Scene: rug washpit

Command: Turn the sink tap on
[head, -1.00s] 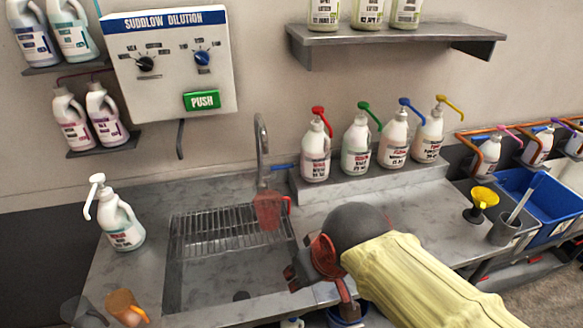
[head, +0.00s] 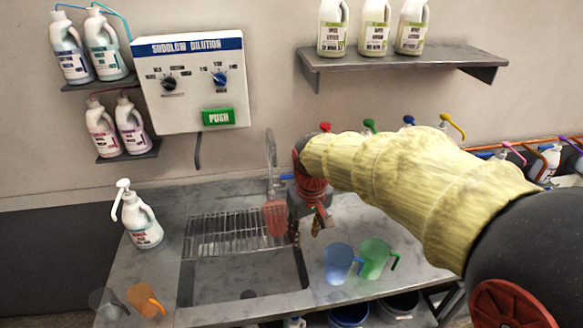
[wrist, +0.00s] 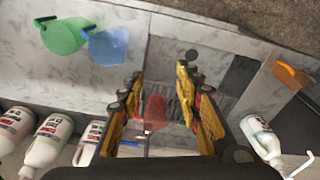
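The grey sink tap (head: 271,150) rises behind the sink (head: 216,285), with a blue lever (head: 286,177) at its right side. A translucent red jug (head: 275,216) is below the spout; it also shows between my fingers in the wrist view (wrist: 154,113). My gripper (head: 306,232) points down over the sink's right edge, just right of and in front of the tap. It is open and empty, its yellow-padded fingers spread in the wrist view (wrist: 160,78). A small blue part, seemingly the lever, shows near the left finger in the wrist view (wrist: 132,142).
A blue jug (head: 340,262) and a green jug (head: 376,259) stand right of the sink. A white pump bottle (head: 142,225) and an orange jug (head: 145,300) stand on the left. Pump bottles behind are mostly hidden by my arm. A shelf (head: 400,60) hangs above.

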